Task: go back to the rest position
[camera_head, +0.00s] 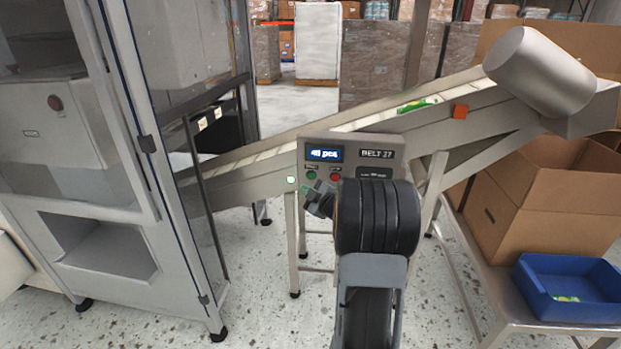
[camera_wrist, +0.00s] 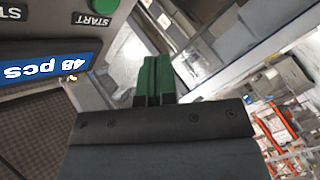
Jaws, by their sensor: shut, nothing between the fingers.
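My gripper (camera_head: 318,198) is in front of the lower left part of the grey control panel (camera_head: 350,148), near its green button (camera_head: 311,175). In the wrist view my gripper (camera_wrist: 152,62) shows its green fingers together with nothing between them. The panel has a lit display (camera_head: 325,153), a red button (camera_head: 336,177) and a "BELT 27" label. My arm hides the panel's lower right part. Whether the fingers touch the panel cannot be told.
An inclined conveyor (camera_head: 250,172) rises behind the panel to a metal drum (camera_head: 539,72), with a green packet (camera_head: 417,105) on it. A glass-sided machine (camera_head: 95,190) stands at left. A blue bin (camera_head: 545,306) sits on a table at right, near cardboard boxes (camera_head: 560,205).

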